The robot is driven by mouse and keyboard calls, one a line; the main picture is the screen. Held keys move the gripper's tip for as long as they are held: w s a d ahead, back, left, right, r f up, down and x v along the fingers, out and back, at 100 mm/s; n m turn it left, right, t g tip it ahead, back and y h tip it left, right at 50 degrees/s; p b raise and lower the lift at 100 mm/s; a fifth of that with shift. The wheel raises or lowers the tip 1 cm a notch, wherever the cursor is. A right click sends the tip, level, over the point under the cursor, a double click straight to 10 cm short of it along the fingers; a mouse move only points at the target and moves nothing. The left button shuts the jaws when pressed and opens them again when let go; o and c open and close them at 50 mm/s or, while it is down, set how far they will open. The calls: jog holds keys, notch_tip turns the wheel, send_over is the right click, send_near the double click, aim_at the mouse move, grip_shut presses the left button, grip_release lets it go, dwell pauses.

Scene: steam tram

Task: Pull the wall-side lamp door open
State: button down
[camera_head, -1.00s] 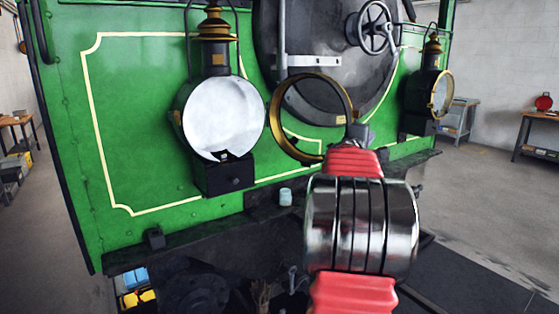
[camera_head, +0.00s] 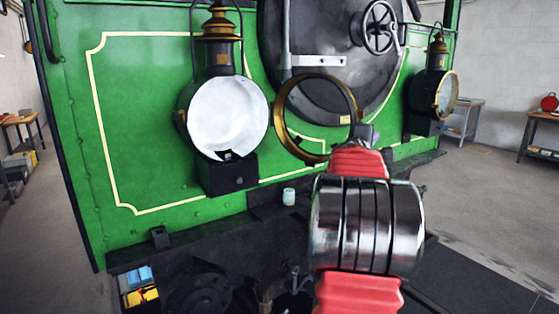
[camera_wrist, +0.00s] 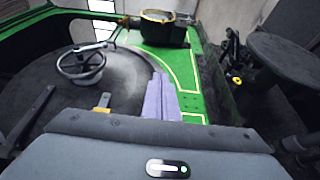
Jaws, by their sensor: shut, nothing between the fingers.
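The left lamp (camera_head: 226,118) on the green front has a bare white round reflector. Its brass-rimmed round door (camera_head: 281,130) stands swung open to the lamp's right. My gripper (camera_head: 366,132) is shut and empty at the right edge of that ring; I cannot tell whether it touches it. The right lamp (camera_head: 418,95) has its brass rim and glass across its front, and looks shut. In the wrist view my gripper's fingers (camera_wrist: 160,98) are together, and a lamp with a brass top (camera_wrist: 158,16) shows beyond them.
The dark round smokebox door with a handwheel (camera_head: 376,28) is behind my gripper. A pale jar (camera_head: 289,196) stands on the dark ledge below the left lamp. Workbenches (camera_head: 541,130) stand at the far right. Open floor lies on the right.

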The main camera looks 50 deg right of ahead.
jog(key=shift+w+a, duration=0.15)
jog(key=shift+w, duration=0.25)
jog(key=shift+a, duration=0.15)
jog(key=s+a, duration=0.3)
jog(key=a, duration=1)
jog(key=shift+s+a, duration=0.1)
jog(key=shift+s, duration=0.05)
